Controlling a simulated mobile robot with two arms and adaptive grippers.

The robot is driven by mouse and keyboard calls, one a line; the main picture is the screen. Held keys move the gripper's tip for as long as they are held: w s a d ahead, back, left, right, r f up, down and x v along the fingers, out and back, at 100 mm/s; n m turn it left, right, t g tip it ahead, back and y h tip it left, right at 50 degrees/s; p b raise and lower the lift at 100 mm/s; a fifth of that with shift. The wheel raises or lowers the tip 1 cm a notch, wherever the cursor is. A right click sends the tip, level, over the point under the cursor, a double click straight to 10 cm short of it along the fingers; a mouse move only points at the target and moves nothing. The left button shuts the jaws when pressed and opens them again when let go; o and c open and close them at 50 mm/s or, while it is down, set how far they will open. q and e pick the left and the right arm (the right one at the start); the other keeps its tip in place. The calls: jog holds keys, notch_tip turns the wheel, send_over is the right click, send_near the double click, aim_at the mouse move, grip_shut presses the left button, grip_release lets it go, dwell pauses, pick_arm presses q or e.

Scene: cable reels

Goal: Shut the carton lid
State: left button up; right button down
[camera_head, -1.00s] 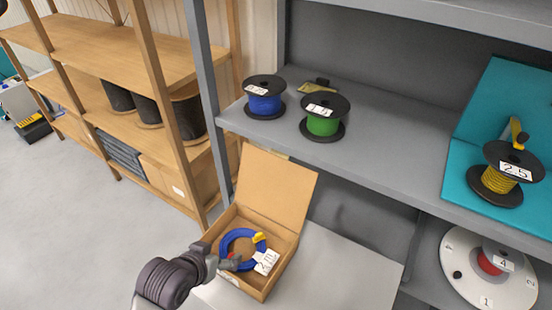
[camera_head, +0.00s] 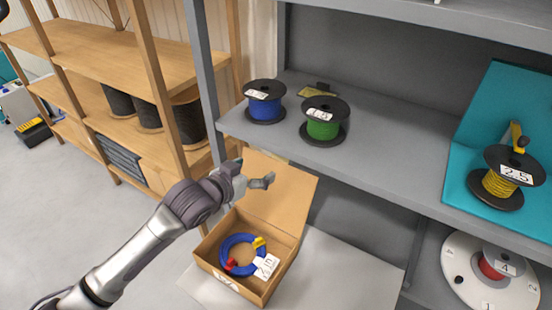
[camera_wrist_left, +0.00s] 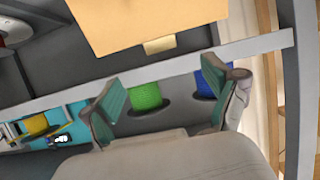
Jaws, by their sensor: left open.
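The open cardboard carton (camera_head: 262,293) stands on a light grey surface below the shelf. Its lid (camera_head: 285,195) stands up at the back, leaning away from the box. A coiled blue cable (camera_head: 226,256) with red and yellow ends and a white label tag lies inside the carton. My left gripper (camera_head: 255,174) is open and empty, above the box in front of the raised lid's upper left part. In the left wrist view, the open fingers (camera_wrist_left: 160,95) show with nothing between them, and a tan cardboard panel (camera_wrist_left: 145,25) shows at the top. My right gripper is not in view.
A grey shelf (camera_head: 385,165) above the carton holds a blue reel (camera_head: 265,103), a green reel (camera_head: 323,125) and a yellow reel (camera_head: 497,184) on a teal panel. A grey post (camera_head: 203,75) stands close behind my left arm. A white reel with a red core (camera_head: 460,265) is at lower right.

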aim_at(276, 159)
pick_arm(q)
jog(key=x, duration=1)
jog(key=shift+f, duration=0.1)
jog(key=shift+w+d+f, duration=0.3)
jog(key=shift+w+d, duration=0.1)
jog(key=shift+w, duration=0.1)
